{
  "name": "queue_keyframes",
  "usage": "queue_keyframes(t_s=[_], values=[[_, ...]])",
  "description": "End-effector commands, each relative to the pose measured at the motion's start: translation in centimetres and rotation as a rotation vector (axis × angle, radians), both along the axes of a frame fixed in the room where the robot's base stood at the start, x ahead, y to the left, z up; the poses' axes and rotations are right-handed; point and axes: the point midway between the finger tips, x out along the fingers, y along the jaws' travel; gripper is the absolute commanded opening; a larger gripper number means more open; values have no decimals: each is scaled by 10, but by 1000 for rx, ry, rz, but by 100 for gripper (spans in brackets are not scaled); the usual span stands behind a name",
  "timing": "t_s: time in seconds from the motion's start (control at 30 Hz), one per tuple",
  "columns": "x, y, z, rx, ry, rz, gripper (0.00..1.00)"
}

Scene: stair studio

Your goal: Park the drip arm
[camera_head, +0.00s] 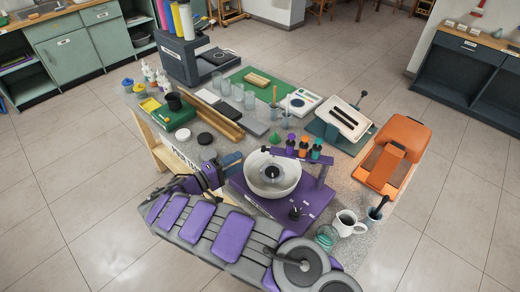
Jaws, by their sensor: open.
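The drip arm (308,159) is a thin purple bar on an upright purple post (322,176) at the right of the purple machine base (310,206). It reaches left across the back of the white bowl (284,187), and its left end is above the bowl's far side. The bowl has a dark round piece in its middle. Small purple, orange and teal bottles (316,150) show at the bar; I cannot tell whether they are fixed to it. My gripper (231,162) is open at the left of the bowl, apart from the drip arm. Its fingertips are small and hard to make out.
Clear glasses (238,92), trays and wooden bars crowd the back left.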

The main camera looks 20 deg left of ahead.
Motion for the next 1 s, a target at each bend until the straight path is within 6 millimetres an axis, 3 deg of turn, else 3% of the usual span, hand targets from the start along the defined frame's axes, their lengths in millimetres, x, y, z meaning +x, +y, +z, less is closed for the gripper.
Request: queue_keyframes(t_s=[0.2, 0.5, 0.7, 1.0], values=[[37, -28, 1, -2, -1, -6, 51], [78, -47, -2, -5, 0, -1, 51], [89, -56, 0, -2, -2, -2, 51], [90, -60, 2, 0, -2, -1, 51]])
